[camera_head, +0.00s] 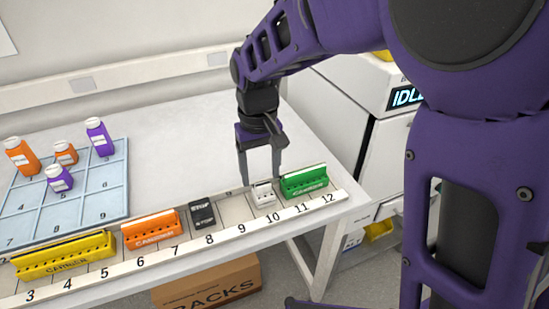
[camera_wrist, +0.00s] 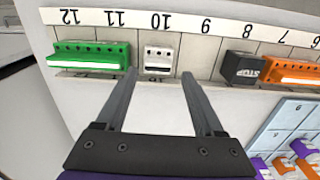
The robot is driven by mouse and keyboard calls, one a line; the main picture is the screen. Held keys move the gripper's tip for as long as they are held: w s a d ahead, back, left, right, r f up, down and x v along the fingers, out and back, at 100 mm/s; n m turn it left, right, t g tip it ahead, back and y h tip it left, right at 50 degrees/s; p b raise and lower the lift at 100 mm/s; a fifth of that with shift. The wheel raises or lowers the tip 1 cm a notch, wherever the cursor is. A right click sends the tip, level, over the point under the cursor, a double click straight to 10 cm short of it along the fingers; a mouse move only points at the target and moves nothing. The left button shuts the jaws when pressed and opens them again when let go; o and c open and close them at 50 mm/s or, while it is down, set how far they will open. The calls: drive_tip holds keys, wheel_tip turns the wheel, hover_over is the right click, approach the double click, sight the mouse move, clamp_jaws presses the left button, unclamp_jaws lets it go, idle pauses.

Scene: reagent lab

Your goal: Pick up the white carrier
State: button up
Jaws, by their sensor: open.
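The small white carrier (camera_head: 264,194) sits upright in the numbered strip at position 10, just left of the green carrier. In the wrist view the white carrier (camera_wrist: 158,60) lies ahead of and between the lines of my two fingers. My gripper (camera_head: 262,180) points down near the white carrier, seen just behind it in the head view. My gripper (camera_wrist: 160,78) is open, with nothing between its fingers. I cannot tell the exact height of the fingertips above the table.
The green carrier (camera_head: 304,181) stands close on the right, near the table's end. The black stop block (camera_head: 202,214), orange carrier (camera_head: 151,230) and yellow carrier (camera_head: 64,256) stand to the left. A blue gridded tray (camera_head: 110,202) holds several bottles. The table behind my gripper is clear.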

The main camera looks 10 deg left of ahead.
sight(263, 184)
drive_tip(key=shift+d+f+b, duration=0.2)
drive_tip(key=shift+f+b, duration=0.15)
drive_tip(key=shift+f, duration=2.35)
clamp_jaws()
drive_tip(key=shift+r, duration=0.1)
